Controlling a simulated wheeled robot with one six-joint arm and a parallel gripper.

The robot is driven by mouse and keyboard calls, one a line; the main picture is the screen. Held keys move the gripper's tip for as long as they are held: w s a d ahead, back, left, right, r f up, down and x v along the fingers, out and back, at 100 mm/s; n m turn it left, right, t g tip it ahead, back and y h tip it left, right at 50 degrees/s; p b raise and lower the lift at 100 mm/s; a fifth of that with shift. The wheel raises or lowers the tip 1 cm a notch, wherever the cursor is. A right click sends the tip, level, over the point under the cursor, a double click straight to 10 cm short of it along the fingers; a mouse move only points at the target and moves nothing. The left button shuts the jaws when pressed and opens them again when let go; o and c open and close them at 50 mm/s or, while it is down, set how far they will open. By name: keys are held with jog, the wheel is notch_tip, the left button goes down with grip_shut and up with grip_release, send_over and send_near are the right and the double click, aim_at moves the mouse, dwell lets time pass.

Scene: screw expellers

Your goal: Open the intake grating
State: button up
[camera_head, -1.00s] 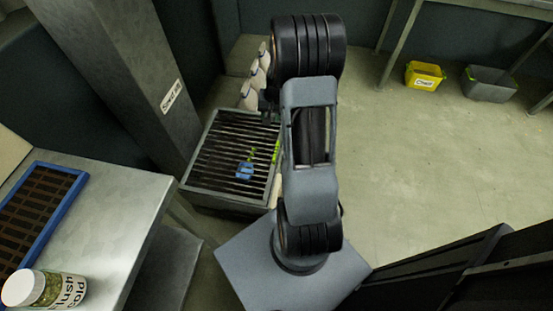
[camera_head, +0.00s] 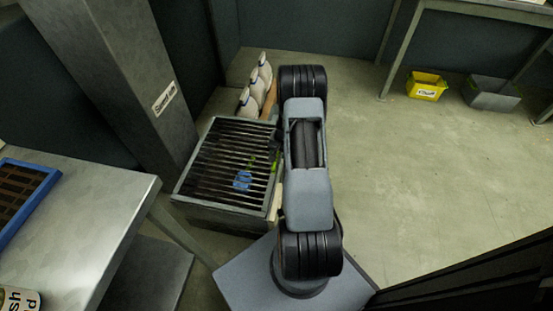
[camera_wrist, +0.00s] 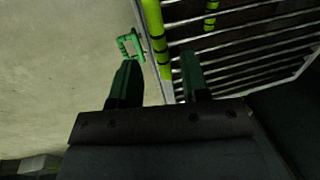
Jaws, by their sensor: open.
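The intake grating (camera_head: 215,150) is a square frame of dark parallel bars, lying flat and looking closed, left of my arm in the head view. A blue piece (camera_head: 243,180) shows at its bars, with yellow-green bits beside it. In the wrist view, the grating's pale bars (camera_wrist: 240,42) fill the upper right. A yellow-green bar with black bands (camera_wrist: 154,30) runs along its edge. A green loop-shaped piece (camera_wrist: 129,45) sits left of that edge. My gripper (camera_wrist: 159,80) is open; the banded bar's near end lies ahead between its fingertips. I cannot tell whether they touch it. My arm hides the gripper in the head view.
A grey column (camera_head: 120,75) stands behind the grating to the left. A metal table (camera_head: 85,215) is at lower left. White sacks (camera_head: 255,88) stand behind the grating. A yellow bin (camera_head: 426,86) and a grey bin (camera_head: 490,92) are at far right. The floor to the right is clear.

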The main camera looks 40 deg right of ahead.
jog(key=shift+w+a+f+b, duration=0.1)
jog(key=shift+w+f+b, duration=0.1)
jog(key=shift+f, duration=0.6)
jog(key=shift+w+a+f+b, duration=0.1)
jog(key=shift+f+b, duration=0.05)
jog(key=shift+f, duration=0.65)
grip_shut()
